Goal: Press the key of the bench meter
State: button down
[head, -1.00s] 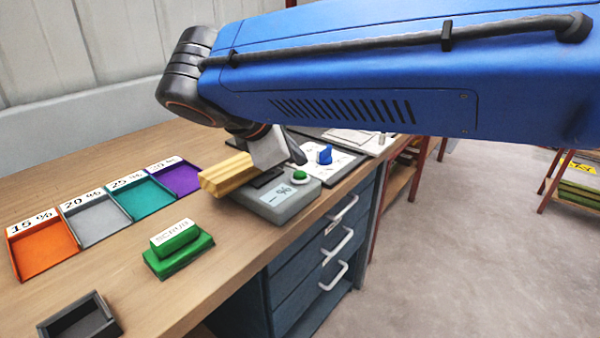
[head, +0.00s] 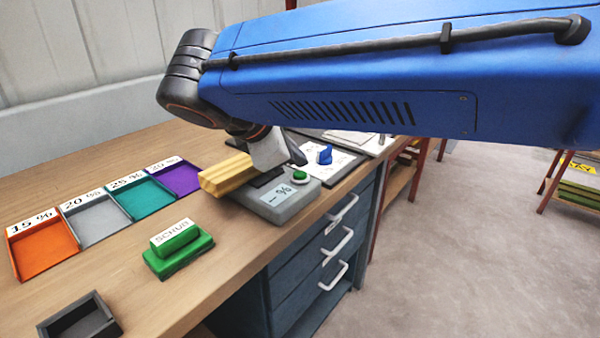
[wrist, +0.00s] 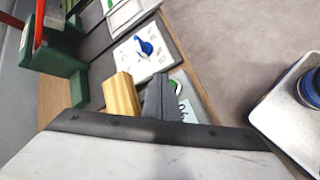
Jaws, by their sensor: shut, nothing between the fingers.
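The bench meter (head: 284,211) is a grey box near the bench's front edge. Its display shows a dash and a percent sign. Its round green key (head: 300,175) is on top, to the right. A wooden block (head: 226,175) sits at the meter's black pad (head: 266,178). My gripper (head: 299,159) is shut and empty, just behind and above the green key in the head view, apart from it there. In the wrist view my shut dark fingers (wrist: 160,96) stand beside the wooden block (wrist: 122,95) and partly hide the meter and the green key (wrist: 175,86).
A white panel with a blue knob (head: 325,155) lies just behind the meter. A green scrub block (head: 176,245) and a small dark tray (head: 80,318) are nearer. Labelled orange, grey, teal and purple trays (head: 42,252) stand left. Open wood lies between.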

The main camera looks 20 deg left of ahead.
aim_at(297, 175)
jog(key=shift+f, duration=0.3)
jog(key=shift+f, duration=0.45)
dwell(0.8)
dwell(0.4)
jog(key=shift+r, duration=0.9)
jog(key=shift+r, duration=2.5)
